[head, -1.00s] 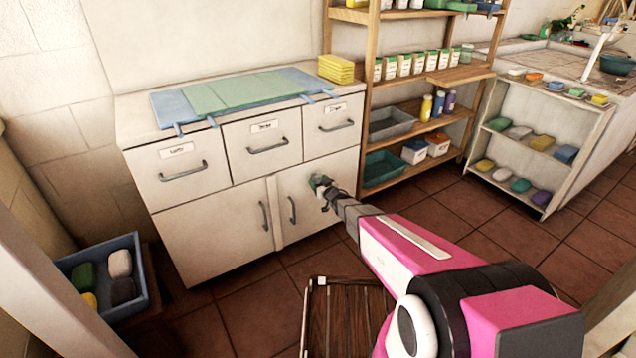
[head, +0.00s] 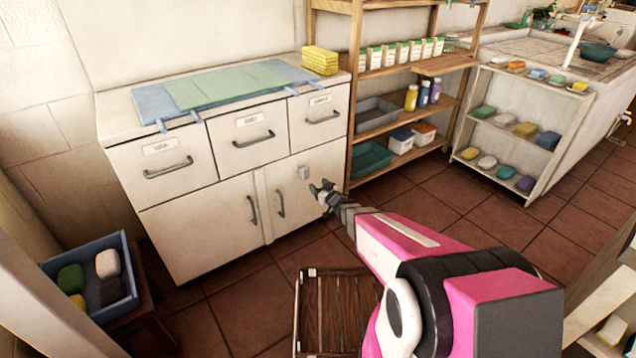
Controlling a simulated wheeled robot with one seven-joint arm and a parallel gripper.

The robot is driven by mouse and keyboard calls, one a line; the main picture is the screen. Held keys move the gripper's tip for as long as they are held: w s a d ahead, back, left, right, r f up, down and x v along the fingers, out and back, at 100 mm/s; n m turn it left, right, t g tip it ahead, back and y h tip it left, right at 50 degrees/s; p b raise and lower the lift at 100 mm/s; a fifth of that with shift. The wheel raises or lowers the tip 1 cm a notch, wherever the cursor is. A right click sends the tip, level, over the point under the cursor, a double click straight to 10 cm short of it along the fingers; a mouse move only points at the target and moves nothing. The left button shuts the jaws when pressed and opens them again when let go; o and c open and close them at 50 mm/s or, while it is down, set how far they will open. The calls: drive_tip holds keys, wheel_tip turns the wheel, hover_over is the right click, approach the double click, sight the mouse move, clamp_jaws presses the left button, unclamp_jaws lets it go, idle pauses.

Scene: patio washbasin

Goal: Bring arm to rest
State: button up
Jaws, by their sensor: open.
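My gripper (head: 320,187) is open, with its two dark fingertips apart and nothing between them. It is at the end of my pink and black arm, which reaches in from the lower right. In the picture the gripper is in front of the right door of the white cabinet (head: 180,235), near that door's right edge. I cannot tell how far it is from the door.
A wooden shelf (head: 425,65) with bottles and bins stands right of the cabinet. A slatted wooden piece (head: 335,310) is below my arm. A blue tray (head: 50,268) of soaps is at lower left. Tiled floor (head: 420,195) is clear between the shelf and my arm.

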drive_tip(key=s+d+r+m+g+h, duration=0.2)
drive_tip(key=d+m+h, duration=0.1)
drive_tip(key=d+h, duration=0.3)
drive_tip(key=s+d+r+m+g+h, duration=0.2)
drive_tip(key=s+d+r+m+h, duration=0.15)
drive_tip(key=d, duration=0.45)
drive_tip(key=s+d+r+g, duration=0.1)
drive_tip(key=s+r+g, duration=0.1)
drive_tip(key=s+g, duration=0.3)
drive_tip(key=s+d+r+g, duration=0.2)
drive_tip(key=s+g, duration=0.3)
drive_tip(key=s, duration=0.9)
drive_tip(key=shift+s+d+r+g, duration=0.3)
drive_tip(key=shift+r+g, duration=0.1)
drive_tip(key=shift+r, duration=0.25)
drive_tip(key=shift+h, duration=0.25)
